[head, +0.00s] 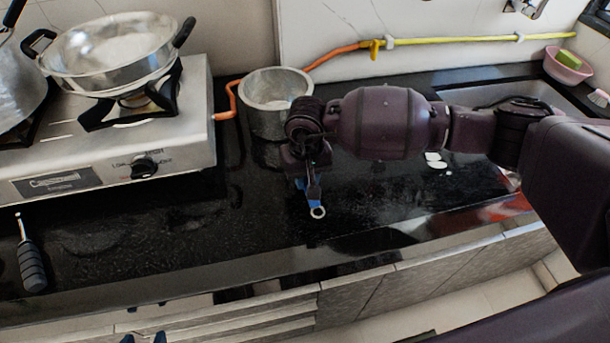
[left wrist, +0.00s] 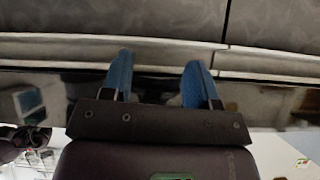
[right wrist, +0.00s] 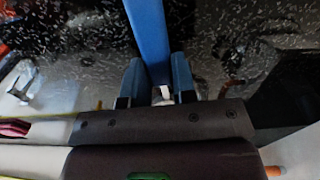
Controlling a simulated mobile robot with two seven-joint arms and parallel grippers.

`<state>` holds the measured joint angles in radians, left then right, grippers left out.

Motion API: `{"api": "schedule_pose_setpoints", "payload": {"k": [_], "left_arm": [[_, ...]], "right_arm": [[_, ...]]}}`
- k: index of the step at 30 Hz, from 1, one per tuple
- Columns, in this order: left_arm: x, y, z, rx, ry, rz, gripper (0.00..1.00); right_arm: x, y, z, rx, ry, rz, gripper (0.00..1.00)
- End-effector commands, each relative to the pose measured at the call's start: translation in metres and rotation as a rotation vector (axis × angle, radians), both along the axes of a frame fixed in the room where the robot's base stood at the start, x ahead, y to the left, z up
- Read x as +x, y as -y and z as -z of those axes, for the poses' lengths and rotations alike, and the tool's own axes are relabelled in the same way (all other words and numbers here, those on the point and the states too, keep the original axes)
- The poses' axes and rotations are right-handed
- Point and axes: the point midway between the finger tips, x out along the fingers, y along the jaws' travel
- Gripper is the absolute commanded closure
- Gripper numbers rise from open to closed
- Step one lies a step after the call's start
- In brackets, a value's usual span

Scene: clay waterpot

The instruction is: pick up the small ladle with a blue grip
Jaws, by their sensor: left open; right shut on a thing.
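The small ladle with a blue grip (head: 317,211) is in my right gripper (head: 309,183), over the black counter in the middle of the head view. A pale ring shows at its near end; its bowl is hidden. In the right wrist view its blue grip (right wrist: 148,35) runs up from between my right fingers (right wrist: 155,82), which are shut on it. My left gripper (head: 143,338) just shows at the bottom edge of the head view, in front of the counter. In the left wrist view its blue fingers (left wrist: 160,85) are apart and empty.
A steel pot (head: 262,122) stands behind my right gripper. A stove (head: 190,140) with a wide pan (head: 110,60) is at the left. A dark-gripped tool (head: 31,262) lies on the counter (head: 130,240) at the far left. A sink and pink bowl (head: 566,68) are at the right.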

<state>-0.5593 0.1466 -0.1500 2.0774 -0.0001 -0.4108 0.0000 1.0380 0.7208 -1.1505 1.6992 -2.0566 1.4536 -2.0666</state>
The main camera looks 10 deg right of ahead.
Motion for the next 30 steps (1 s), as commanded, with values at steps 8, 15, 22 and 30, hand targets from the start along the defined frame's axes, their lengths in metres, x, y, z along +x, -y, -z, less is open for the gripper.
{"api": "schedule_pose_setpoints", "payload": {"k": [8,15,22,30], "left_arm": [[0.001,0.0,-0.004,0.0,0.007,0.0,0.46],[0.002,-0.001,-0.011,0.001,0.016,-0.001,0.46],[-0.003,-0.002,-0.01,0.001,0.011,-0.005,0.46],[-0.006,-0.003,-0.008,0.002,0.001,-0.007,0.46]], "right_arm": [[0.001,0.0,-0.022,0.001,0.005,-0.002,0.99],[0.001,0.0,-0.078,0.001,0.009,-0.002,0.99],[0.001,0.0,-0.136,0.0,0.007,0.0,0.99],[0.001,0.0,-0.183,0.0,0.003,0.0,0.99]]}}
